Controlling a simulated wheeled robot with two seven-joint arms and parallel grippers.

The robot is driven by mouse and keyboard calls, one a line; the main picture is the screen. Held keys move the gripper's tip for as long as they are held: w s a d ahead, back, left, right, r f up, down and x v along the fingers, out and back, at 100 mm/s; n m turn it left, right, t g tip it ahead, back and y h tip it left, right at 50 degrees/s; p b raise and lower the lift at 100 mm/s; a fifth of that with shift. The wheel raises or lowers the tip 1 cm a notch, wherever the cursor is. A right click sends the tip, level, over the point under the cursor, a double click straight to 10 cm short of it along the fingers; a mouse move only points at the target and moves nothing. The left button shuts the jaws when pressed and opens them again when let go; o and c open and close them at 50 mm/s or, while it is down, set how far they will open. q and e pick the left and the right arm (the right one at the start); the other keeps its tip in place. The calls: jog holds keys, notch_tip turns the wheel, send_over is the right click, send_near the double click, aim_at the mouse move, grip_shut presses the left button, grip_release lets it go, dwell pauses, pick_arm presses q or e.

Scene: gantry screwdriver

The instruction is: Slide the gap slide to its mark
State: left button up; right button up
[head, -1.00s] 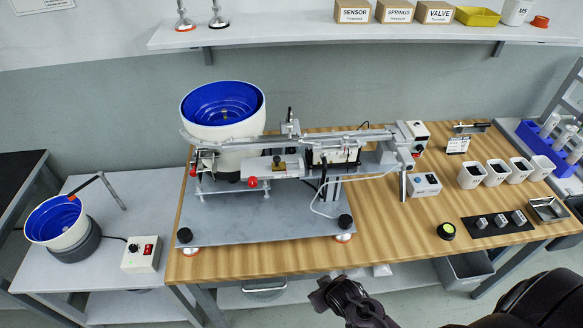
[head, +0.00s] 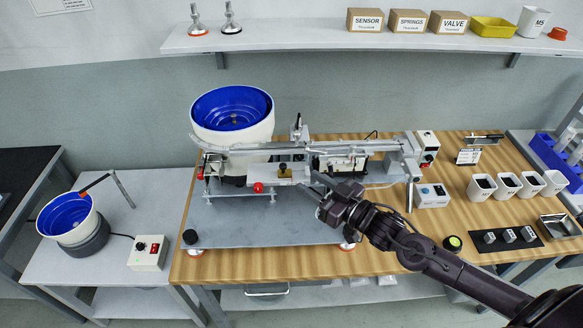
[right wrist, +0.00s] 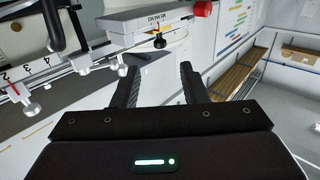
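The feeder machine carries a rail assembly (head: 310,148) above a grey base plate (head: 250,232). A brass block (head: 284,172) with a dark knob sits on the front of the assembly, left of my right gripper (head: 318,187). In the right wrist view, a numbered scale (right wrist: 35,72) with a silver thumbscrew (right wrist: 33,108) shows at left. A pale labelled bar (right wrist: 150,20) with a red mark and a black knob (right wrist: 160,43) is beyond the fingers. I cannot tell for sure which part is the gap slide. My right gripper (right wrist: 158,85) is open and empty, apart from these parts.
A blue-lined bowl (head: 232,108) rises behind the rail. A red knob (head: 258,187) sticks out at the front left. A control box (head: 432,195) and white cups (head: 506,184) stand to the right. The bench front is mostly clear.

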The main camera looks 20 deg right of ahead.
aim_at(285, 166)
jog(key=p+x, duration=0.1)
jog(key=x, duration=0.6)
jog(key=shift+w+a+p, duration=0.2)
jog(key=shift+w+p, duration=0.1)
jog(key=shift+p, duration=0.1)
grip_shut()
